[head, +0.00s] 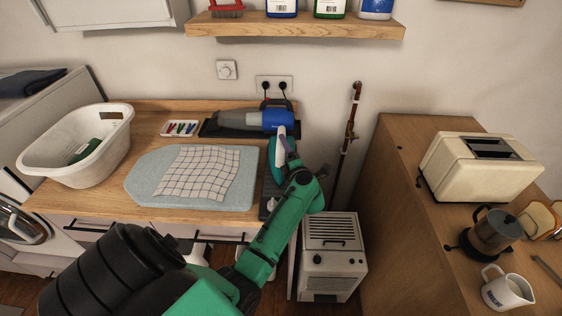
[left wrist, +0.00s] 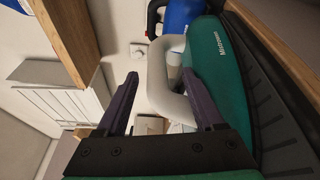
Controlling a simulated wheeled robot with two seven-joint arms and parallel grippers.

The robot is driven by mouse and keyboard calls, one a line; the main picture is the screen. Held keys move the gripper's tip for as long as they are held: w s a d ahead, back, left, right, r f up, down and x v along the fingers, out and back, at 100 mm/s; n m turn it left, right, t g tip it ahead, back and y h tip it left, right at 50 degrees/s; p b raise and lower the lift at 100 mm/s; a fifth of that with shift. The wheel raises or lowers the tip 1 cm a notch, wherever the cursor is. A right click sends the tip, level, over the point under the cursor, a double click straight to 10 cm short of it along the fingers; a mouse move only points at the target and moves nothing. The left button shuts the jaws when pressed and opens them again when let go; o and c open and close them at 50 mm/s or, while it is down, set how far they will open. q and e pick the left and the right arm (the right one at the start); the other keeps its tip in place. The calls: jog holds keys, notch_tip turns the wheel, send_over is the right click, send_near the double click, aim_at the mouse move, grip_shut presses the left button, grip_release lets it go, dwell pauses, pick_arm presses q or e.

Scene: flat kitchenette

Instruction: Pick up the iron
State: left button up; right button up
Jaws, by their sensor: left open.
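The iron (head: 275,160) has a teal-green body and a pale handle. It is at the right end of the wooden counter on a dark rest, partly hidden by my left gripper in the head view. In the left wrist view the iron (left wrist: 222,75) is large, beside a dark ridged surface, with its looped handle (left wrist: 157,75) in front of my fingers. My left gripper (left wrist: 160,76) is open, its fingertips on either side of the handle's near bar. I cannot tell whether they touch it. My right gripper is not in view.
A blue and grey handheld vacuum (head: 240,120) lies behind the iron. A blue ironing pad (head: 140,180) with a checked cloth (head: 200,172) lies to the left, near a white basket (head: 60,160). A wall shelf (head: 300,27) hangs above. A toaster (head: 475,165) stands right.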

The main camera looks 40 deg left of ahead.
pick_arm(q)
jog(key=b+x, duration=0.2)
jog(key=x, duration=0.2)
jog(key=shift+w+a, duration=0.15)
jog(key=shift+a, duration=0.1)
jog(key=shift+w+a, duration=0.2)
jog(key=shift+a, duration=0.05)
jog(key=shift+s+d+r, duration=0.1)
jog(key=shift+r, duration=0.05)
grip_shut()
dwell(0.6)
jog(key=shift+r, duration=0.1)
